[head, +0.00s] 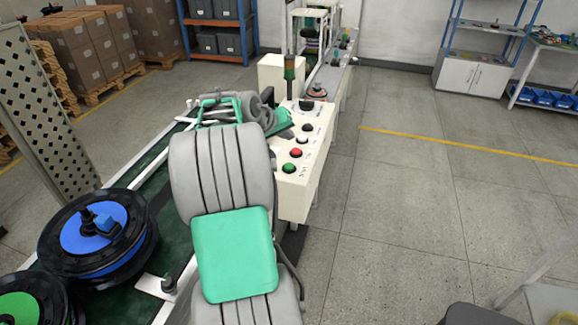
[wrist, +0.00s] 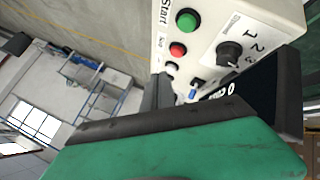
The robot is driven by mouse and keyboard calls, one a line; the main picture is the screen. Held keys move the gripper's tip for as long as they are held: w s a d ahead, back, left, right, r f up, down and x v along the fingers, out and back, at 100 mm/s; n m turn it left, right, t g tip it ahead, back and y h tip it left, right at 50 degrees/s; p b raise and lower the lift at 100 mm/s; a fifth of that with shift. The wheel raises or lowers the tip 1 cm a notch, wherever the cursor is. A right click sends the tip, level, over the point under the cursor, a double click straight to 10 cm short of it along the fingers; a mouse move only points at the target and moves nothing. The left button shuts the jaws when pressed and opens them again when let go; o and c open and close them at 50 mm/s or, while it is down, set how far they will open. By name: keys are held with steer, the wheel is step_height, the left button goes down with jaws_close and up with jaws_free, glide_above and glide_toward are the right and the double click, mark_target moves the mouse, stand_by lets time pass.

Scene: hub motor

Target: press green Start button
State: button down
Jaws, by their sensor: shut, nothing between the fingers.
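The green Start button (head: 289,168) is the nearest of a row of controls on the sloped top of a cream control box (head: 294,203). In the wrist view, the green button (wrist: 187,20) sits beside the printed word Start, at the top of the picture. My gripper (wrist: 160,92) is shut and empty, its dark finger seen near the panel and apart from the green button. In the head view, my grey and green arm stands left of the box, and the fingertips are hard to make out.
A red button (head: 296,152), a white button (head: 302,139) and a black knob (head: 307,127) line up beyond the green one. A selector knob (wrist: 229,53) is beside the buttons. A conveyor with a blue-centred wheel (head: 95,235) lies left.

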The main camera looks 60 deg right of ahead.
mark_target(287, 167)
step_height(287, 167, down, 8)
steer(key=b, duration=0.5)
steer(key=shift+f, duration=0.2)
steer(key=shift+b, duration=0.3)
stand_by(1.3)
steer(key=shift+f, duration=0.4)
